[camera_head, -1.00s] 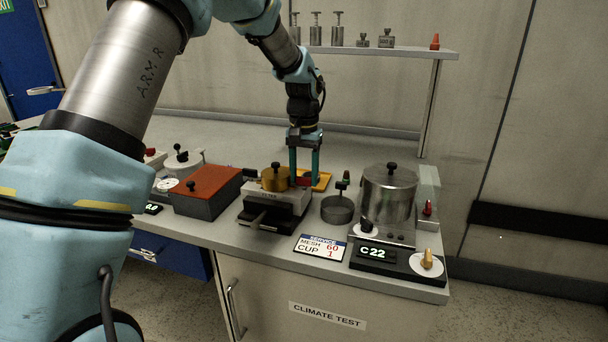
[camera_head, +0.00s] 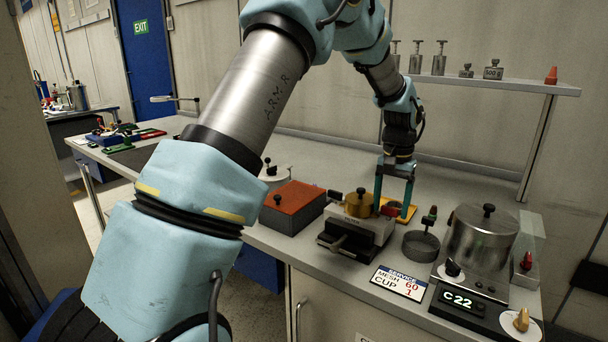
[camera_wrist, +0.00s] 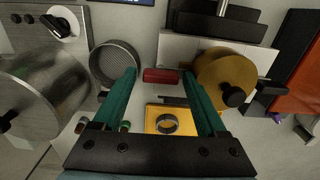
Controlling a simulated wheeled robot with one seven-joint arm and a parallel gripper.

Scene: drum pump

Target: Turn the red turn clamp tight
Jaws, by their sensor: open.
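The red turn clamp (camera_wrist: 161,76) is a short red bar. In the wrist view it lies crosswise between my fingertips, with a small gap at each end. In the head view the red clamp (camera_head: 390,210) sits at the right side of the block with the brass-coloured lidded cup (camera_head: 358,205). The cup (camera_wrist: 226,78) is close beside my right finger in the wrist view. My gripper (camera_head: 392,207) is open and points down over the clamp. In the wrist view my gripper (camera_wrist: 160,73) holds nothing. How low the fingertips reach beside the clamp is hard to tell.
A mesh sieve cup (camera_head: 421,245) and a steel pot (camera_head: 482,237) stand to the right. A red-topped box (camera_head: 293,206) stands left. A yellow plate with a ring (camera_wrist: 166,124) lies near my fingers. The bench behind is clear.

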